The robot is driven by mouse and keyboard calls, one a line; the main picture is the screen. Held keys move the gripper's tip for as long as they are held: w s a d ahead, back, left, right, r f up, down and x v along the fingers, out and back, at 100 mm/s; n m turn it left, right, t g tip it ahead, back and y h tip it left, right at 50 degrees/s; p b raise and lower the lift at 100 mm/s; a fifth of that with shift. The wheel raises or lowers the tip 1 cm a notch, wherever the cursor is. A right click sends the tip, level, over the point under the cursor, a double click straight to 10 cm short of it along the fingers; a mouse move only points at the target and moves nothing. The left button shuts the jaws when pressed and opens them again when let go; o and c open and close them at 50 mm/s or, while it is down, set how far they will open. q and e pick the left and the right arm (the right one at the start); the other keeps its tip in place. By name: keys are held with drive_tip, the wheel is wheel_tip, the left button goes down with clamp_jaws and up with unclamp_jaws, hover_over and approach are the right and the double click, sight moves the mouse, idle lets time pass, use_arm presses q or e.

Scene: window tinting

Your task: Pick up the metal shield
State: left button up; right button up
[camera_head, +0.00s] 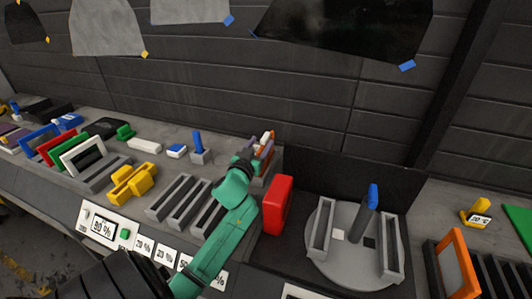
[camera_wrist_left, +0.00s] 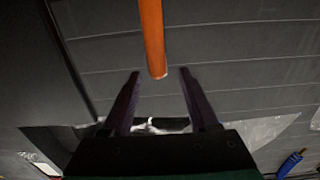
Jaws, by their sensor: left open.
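My left gripper (camera_head: 262,146) reaches in on its green arm over the workbench, beside the red block. In the left wrist view its two dark fingers (camera_wrist_left: 160,73) are spread apart. An orange bar (camera_wrist_left: 152,35) comes down from the top of that view, and its end lies in line with the gap between the fingertips. I cannot tell whether the fingers touch it. Some orange also shows close to the gripper in the head view, partly hidden by it. I cannot make out for certain which thing is the metal shield. My right gripper is not in view.
The red block (camera_head: 277,206) stands just right of the arm. A round grey turntable (camera_head: 352,268) with slotted holders and a blue-topped post is further right. Grey slotted racks (camera_head: 172,198) and a yellow holder (camera_head: 133,183) lie left. Sheets (camera_head: 108,25) hang on the dark wall.

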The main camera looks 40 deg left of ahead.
sight(269, 133)
use_arm(q)
drive_tip(key=p+x, duration=0.1)
drive_tip(key=x, duration=0.3)
drive_tip(key=shift+w, duration=0.1)
drive_tip(key=shift+w+a+f, duration=0.15)
drive_tip(key=shift+w, duration=0.25)
clamp_jaws()
idle(0.9)
